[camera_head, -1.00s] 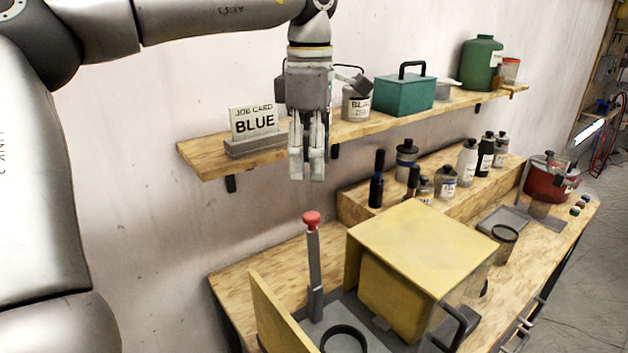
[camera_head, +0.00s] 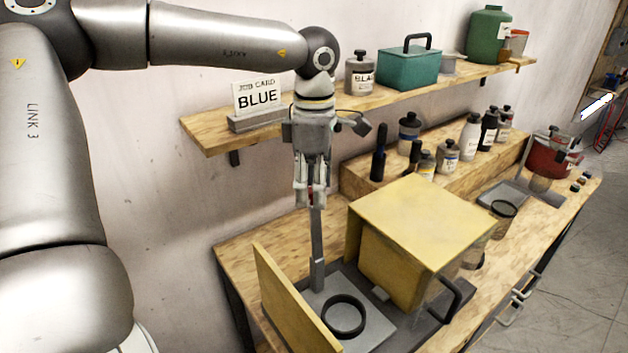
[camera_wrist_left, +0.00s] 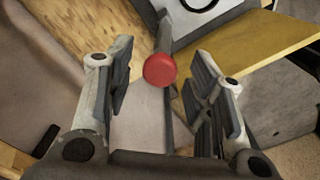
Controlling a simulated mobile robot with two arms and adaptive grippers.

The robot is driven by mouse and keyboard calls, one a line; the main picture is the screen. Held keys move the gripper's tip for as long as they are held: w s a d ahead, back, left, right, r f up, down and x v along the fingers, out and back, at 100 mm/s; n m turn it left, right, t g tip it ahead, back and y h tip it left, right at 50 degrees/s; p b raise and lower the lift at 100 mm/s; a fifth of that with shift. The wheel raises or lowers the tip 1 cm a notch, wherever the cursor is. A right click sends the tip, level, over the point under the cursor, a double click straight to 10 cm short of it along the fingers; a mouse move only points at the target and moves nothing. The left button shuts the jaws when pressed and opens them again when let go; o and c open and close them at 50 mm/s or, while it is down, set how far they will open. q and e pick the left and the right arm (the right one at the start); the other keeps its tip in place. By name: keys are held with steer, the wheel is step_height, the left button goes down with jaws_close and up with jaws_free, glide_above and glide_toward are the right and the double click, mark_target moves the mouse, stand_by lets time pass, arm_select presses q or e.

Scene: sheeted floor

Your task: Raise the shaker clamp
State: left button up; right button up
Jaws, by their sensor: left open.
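The shaker is a yellow box-like machine (camera_head: 415,230) on the bench, with a grey base plate and a black ring (camera_head: 343,316) on it. The clamp lever (camera_head: 317,245) is a grey upright bar beside the yellow box. Its red knob (camera_wrist_left: 160,70) shows between the fingers in the left wrist view; in the head view the fingers mostly hide it. My left gripper (camera_head: 312,200) points down at the lever's top, its fingers open on both sides of the knob. In the wrist view there are gaps on both sides. My right gripper is not in view.
A yellow panel (camera_head: 290,302) stands left of the base plate. Behind, a wall shelf (camera_head: 210,133) holds a job card reading BLUE (camera_head: 257,97) and a teal box (camera_head: 408,67). Several bottles stand on a raised bench step right of the gripper.

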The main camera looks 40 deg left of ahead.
arm_select(q)
steer(key=shift+c, duration=0.7)
steer(key=c, duration=0.7)
jaws_close()
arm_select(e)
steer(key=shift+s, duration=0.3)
